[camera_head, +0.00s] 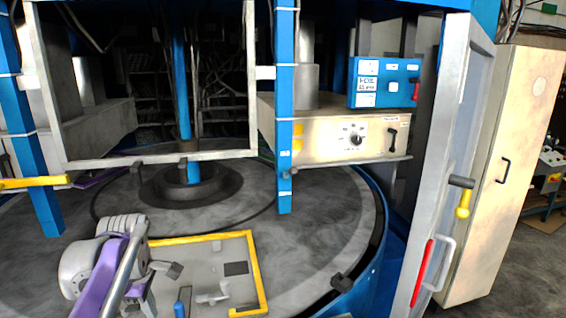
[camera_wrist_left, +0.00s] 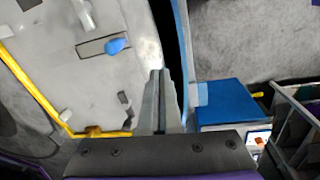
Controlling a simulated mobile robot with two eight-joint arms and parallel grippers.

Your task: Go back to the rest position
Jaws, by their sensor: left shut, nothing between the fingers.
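My left arm (camera_head: 92,266), white and purple, comes in at the lower left of the head view, beside a grey panel with a yellow border (camera_head: 257,273). In the left wrist view my left gripper (camera_wrist_left: 160,74) points away from the camera, its two grey fingers together with nothing held between them. The grey panel (camera_wrist_left: 75,82) lies to the left of the fingers there, with its yellow edge and a blue knob (camera_wrist_left: 117,46). I cannot tell the exact gap between fingers and panel. My right gripper is in neither view.
A blue post (camera_head: 284,120) stands in the middle of the machine. A beige control box (camera_head: 325,141) with a dial and a blue box (camera_head: 386,82) is to its right. A metal door (camera_head: 438,160) stands open at the right, beside a beige cabinet (camera_head: 512,180). The round grey floor (camera_head: 315,235) has clear room.

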